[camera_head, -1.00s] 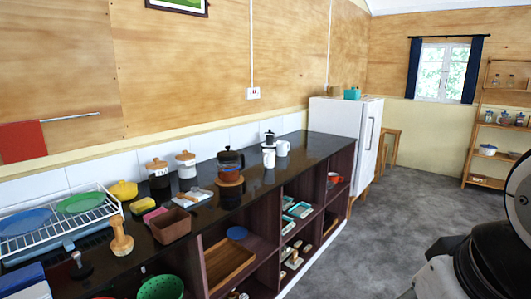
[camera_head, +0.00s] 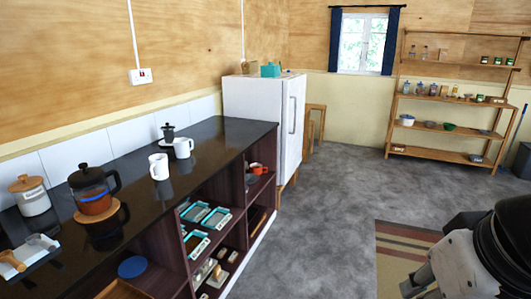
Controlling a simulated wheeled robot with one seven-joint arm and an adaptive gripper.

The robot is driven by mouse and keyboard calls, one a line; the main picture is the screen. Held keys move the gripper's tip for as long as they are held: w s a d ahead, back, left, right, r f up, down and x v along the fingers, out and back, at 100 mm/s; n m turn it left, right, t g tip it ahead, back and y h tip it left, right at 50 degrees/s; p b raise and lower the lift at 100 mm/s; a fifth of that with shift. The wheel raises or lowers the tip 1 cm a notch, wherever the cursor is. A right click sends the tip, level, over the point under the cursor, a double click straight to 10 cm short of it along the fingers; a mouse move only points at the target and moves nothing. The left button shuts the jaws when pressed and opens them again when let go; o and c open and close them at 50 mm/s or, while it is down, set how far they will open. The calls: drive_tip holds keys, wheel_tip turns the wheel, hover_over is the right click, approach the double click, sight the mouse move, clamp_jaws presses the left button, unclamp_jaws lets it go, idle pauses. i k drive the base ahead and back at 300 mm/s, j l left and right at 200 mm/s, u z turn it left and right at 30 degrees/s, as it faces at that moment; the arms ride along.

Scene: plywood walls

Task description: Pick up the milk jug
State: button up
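Two white vessels stand upright on the dark counter (camera_head: 228,131): a nearer one (camera_head: 159,167) and one a little farther right (camera_head: 183,148). Either could be the milk jug or a mug; at this size I cannot tell which. A small dark pot (camera_head: 168,133) stands just behind them. Part of my arm, black and white, shows at the lower right, well away from the counter.
A glass coffee press (camera_head: 93,190) and a lidded white jar (camera_head: 30,195) stand on the counter's left part. Open shelves below hold blue trays (camera_head: 208,217) and a red cup (camera_head: 257,168). A white fridge (camera_head: 262,120) stands beyond. Grey floor is clear right of the counter.

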sight(181, 145)
drive_tip(key=i+l, duration=0.1)
drive_tip(key=i, duration=0.55)
drive_tip(key=i+u, duration=0.1)
drive_tip(key=i, duration=0.55)
drive_tip(key=i+l+u, duration=0.1)
drive_tip(key=i+u, duration=0.15)
drive_tip(key=u, duration=0.15)
drive_tip(key=i+l+u, duration=0.15)
drive_tip(key=u, duration=0.25)
drive_tip(key=i+l+u, duration=0.2)
drive_tip(key=u, duration=0.15)
drive_tip(key=i+l+u, duration=0.2)
drive_tip(key=u, duration=0.2)
drive_tip(key=i+l+u, duration=0.15)
drive_tip(key=l+u, duration=0.2)
drive_tip(key=i+l+u, duration=0.1)
drive_tip(key=l+u, duration=0.25)
drive_tip(key=l, duration=0.2)
drive_tip(key=l+u, duration=0.35)
drive_tip(key=i+l, duration=0.05)
drive_tip(key=l, duration=0.05)
